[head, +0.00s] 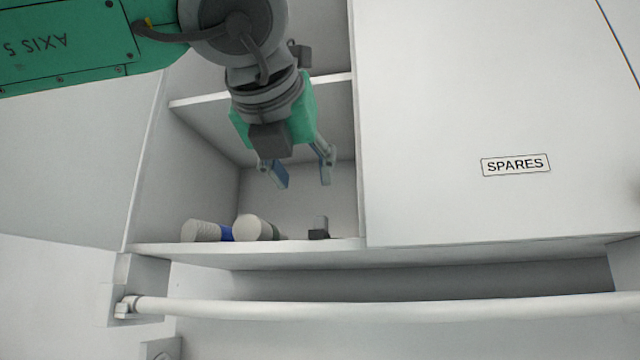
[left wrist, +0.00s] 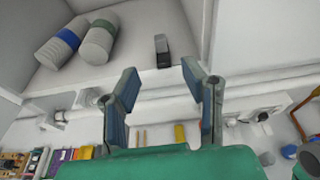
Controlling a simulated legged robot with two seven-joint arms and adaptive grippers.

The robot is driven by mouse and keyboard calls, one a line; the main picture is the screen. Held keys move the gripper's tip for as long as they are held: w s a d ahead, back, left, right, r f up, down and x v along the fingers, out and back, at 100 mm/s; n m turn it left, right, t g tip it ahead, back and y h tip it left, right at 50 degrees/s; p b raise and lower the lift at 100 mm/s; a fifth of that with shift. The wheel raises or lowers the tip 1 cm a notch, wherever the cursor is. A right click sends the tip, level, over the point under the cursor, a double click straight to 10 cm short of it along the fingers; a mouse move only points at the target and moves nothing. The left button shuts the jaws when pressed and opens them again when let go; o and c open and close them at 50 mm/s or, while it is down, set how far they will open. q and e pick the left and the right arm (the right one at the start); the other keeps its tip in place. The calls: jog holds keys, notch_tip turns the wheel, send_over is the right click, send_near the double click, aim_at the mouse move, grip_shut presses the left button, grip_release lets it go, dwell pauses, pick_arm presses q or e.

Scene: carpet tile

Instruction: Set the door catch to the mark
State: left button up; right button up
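A small dark grey block with a lighter upright part, perhaps the door catch (head: 319,229), sits on the lower shelf of the open cabinet bay. It also shows in the left wrist view (left wrist: 162,51). My left gripper (head: 304,177) is in front of the bay, above the block in the head view. Its two blue-grey fingers are spread with nothing between them; they also show in the left wrist view (left wrist: 161,76), apart from the block. I cannot make out a mark. My right gripper is in neither view.
A closed panel labelled SPARES (head: 515,164) covers the right side. A white rail (head: 380,307) runs below the shelf.

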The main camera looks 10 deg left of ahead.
aim_at(320, 217)
pick_arm(q)
jog(key=shift+g, duration=0.8)
jog(key=p+x, duration=0.2)
jog(key=x, duration=0.2)
jog(key=p+x, duration=0.2)
jog(key=x, duration=0.2)
jog(key=r+p+x, duration=0.1)
jog(key=x, duration=0.3)
jog(key=shift+w+p, duration=0.4)
jog(key=shift+w, duration=0.15)
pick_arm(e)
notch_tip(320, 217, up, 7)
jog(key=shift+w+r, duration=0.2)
pick_arm(q)
grip_shut()
